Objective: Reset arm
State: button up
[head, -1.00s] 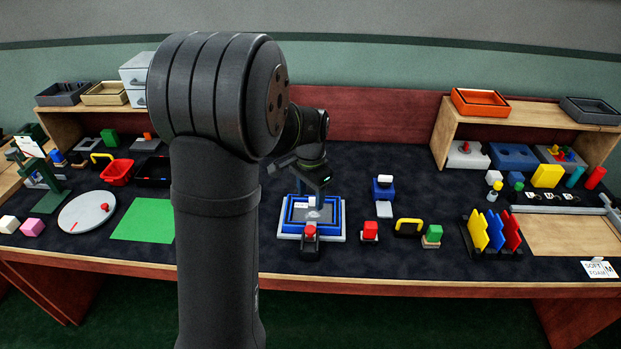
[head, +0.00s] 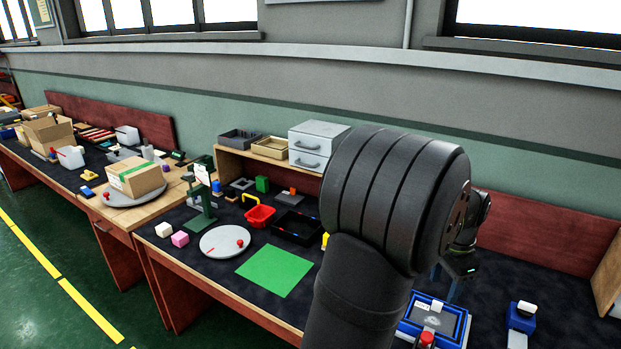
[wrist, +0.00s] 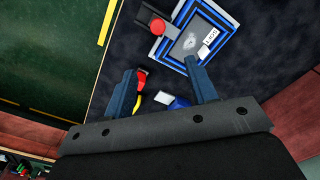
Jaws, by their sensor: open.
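My gripper (wrist: 163,92) is open in the wrist view, its two blue-grey fingers spread wide with nothing between the tips. Beyond the fingers is a blue-framed tray (wrist: 226,22) with a grey middle and a small white labelled block (wrist: 208,42). A red button (wrist: 157,25) on a dark base is beside the tray. In the head view my arm covers much of the right side. The blue tray (head: 461,326) shows at the lower right, below my gripper (head: 447,287), whose fingertips are unclear there.
A green mat (head: 274,270), a round grey disc (head: 224,241) and a red bin (head: 260,215) lie left of my arm. A grey drawer unit (head: 317,143) stands on the shelf behind. Another bench at the left carries a cardboard box (head: 137,179) on a turntable.

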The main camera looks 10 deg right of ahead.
aim_at(425, 343)
notch_tip(425, 343, down, 18)
jog(key=shift+r, duration=0.25)
dwell(0.3)
jog(key=shift+r, duration=0.15)
notch_tip(425, 343, up, 17)
notch_tip(425, 343, down, 17)
jog(key=shift+f, duration=0.2)
jog(key=shift+s+a, duration=0.75)
jog(key=shift+r, duration=0.1)
